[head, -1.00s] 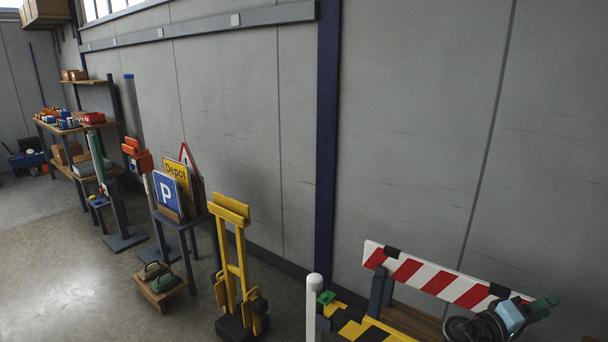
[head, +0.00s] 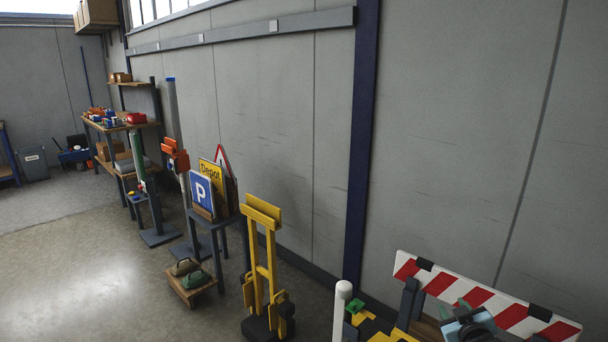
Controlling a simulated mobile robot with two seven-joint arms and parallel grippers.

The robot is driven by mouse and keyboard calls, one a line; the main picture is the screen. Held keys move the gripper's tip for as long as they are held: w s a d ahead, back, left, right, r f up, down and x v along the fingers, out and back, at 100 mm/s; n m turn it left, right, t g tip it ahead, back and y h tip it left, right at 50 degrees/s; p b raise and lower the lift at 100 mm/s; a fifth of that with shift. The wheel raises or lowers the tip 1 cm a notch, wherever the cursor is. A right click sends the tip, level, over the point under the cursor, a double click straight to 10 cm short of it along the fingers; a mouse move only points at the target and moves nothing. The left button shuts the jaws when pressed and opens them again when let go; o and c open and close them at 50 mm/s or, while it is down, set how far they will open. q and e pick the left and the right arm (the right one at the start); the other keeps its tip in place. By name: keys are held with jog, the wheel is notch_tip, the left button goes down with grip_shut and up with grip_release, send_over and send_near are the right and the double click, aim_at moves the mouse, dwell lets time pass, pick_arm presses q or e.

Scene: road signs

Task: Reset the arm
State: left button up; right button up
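My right gripper (head: 470,324) shows at the lower right edge of the head view, in front of the red-and-white striped barrier board (head: 490,296). Only a dark, light-blue and green part of it shows, and the bottom edge cuts it off. I cannot tell whether its fingers are open or shut, or whether they hold anything. My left gripper is not in view.
A white post (head: 341,312) and a yellow stand (head: 263,270) are left of the barrier. A blue parking sign (head: 202,193) and a yellow Depot sign (head: 211,172) stand on a small table. A crate (head: 191,290) sits on the floor. Open floor lies left.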

jog(key=s+a+f+g+y, duration=0.1)
jog(key=s+a+f, duration=0.5)
jog(key=s+f, duration=0.3)
jog(key=s+a+f+g+y, duration=0.2)
jog(key=s+a+f, duration=0.4)
jog(key=s, duration=0.5)
jog(key=s+a+f+g, duration=0.1)
jog(key=s+a+f, duration=0.1)
jog(key=s, duration=1)
jog(key=s+a+f+m+g+y, duration=0.1)
jog(key=s+a+f, duration=0.2)
jog(key=s, duration=1)
jog(key=shift+s+a+g, duration=0.2)
jog(key=shift+a+g, duration=0.2)
jog(key=shift+a, duration=0.75)
jog(key=shift+s+d, duration=0.1)
